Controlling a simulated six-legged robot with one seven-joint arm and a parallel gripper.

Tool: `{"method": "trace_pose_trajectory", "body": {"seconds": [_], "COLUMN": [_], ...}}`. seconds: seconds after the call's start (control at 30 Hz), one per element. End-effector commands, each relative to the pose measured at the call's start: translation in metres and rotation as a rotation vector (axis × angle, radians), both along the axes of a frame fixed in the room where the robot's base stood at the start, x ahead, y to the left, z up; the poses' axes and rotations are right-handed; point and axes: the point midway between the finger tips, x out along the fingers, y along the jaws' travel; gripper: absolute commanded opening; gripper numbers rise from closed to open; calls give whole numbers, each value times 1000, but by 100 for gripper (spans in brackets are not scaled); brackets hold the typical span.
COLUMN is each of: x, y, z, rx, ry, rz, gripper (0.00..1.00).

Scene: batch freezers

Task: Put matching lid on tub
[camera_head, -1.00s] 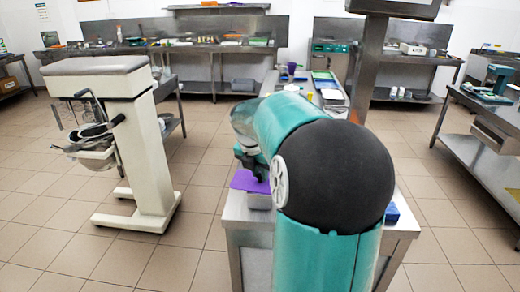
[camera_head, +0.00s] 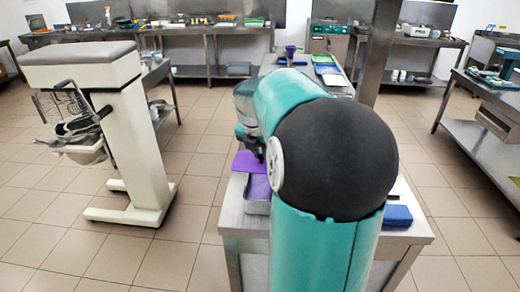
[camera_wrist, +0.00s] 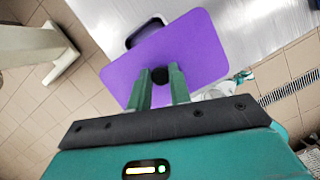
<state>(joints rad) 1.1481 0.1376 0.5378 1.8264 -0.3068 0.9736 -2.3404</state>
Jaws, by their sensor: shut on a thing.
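A flat purple lid (camera_wrist: 195,50) fills the middle of the wrist view. My gripper (camera_wrist: 162,76) is shut on its black knob, between the two green fingertips. In the head view the lid (camera_head: 246,160) is at the left edge of the near steel table, below my gripper (camera_head: 246,143), which is mostly hidden by my arm. I cannot tell whether lid and tub touch. A dark-rimmed shape (camera_wrist: 146,32) shows partly beneath the lid in the wrist view.
The steel table (camera_head: 407,240) has a blue box (camera_head: 397,216) on its right. A purple funnel-like item (camera_head: 290,51) and trays (camera_head: 331,76) stand farther back. A cream mixer stand (camera_head: 137,150) is on the left, with open tiled floor between.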

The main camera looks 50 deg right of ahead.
Motion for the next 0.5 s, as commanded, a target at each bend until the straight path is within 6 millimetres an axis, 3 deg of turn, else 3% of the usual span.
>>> {"method": "trace_pose_trajectory", "body": {"seconds": [0.5], "x": [-3], "y": [4], "z": [-39], "rx": [3], "ry": [3], "rz": [-1], "gripper": [0]}}
